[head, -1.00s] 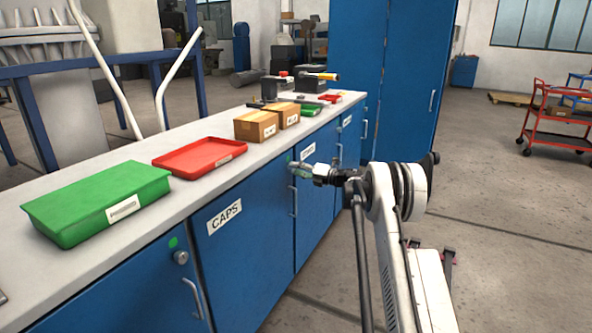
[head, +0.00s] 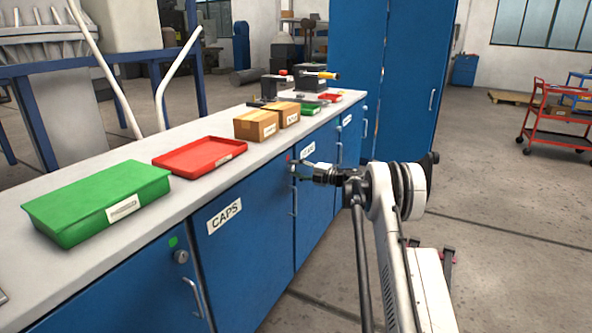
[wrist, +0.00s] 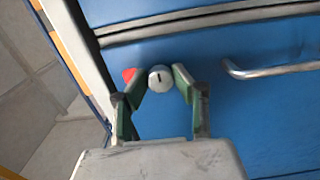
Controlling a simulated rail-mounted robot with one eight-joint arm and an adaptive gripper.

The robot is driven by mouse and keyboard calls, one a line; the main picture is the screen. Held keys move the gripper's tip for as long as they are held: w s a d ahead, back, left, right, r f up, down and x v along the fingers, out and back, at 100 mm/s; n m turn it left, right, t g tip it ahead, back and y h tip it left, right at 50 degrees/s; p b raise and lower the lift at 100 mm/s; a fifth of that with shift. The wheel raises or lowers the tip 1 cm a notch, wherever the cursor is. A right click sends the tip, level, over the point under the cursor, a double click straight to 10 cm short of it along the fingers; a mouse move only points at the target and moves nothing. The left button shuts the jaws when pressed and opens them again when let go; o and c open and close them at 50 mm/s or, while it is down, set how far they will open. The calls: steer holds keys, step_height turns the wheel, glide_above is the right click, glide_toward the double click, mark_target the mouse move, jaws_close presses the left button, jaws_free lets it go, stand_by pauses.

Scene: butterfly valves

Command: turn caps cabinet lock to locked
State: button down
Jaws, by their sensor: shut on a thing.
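The caps cabinet (head: 245,255) is a blue door with a white CAPS label (head: 225,216) under the workbench top. Its lock (wrist: 160,78) is a small round silver knob with a dark slot, seen end-on in the wrist view. A red indicator (wrist: 128,74) sits just left of the lock there; it also shows in the head view (head: 288,158). My gripper (head: 299,169) is at the door's upper right corner. In the wrist view its two fingertips close on opposite sides of the lock. In the head view the fingers hide the lock.
The door's bar handle (wrist: 268,70) is close to the right finger in the wrist view. The bench top (head: 225,165) overhangs the doors and carries a green bin (head: 100,200), a red tray (head: 200,157) and cardboard boxes (head: 256,125). Open floor lies to the right.

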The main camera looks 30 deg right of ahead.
stand_by(0.3)
steer(key=c, duration=1.4)
jaws_free()
steer(key=v, duration=1.2)
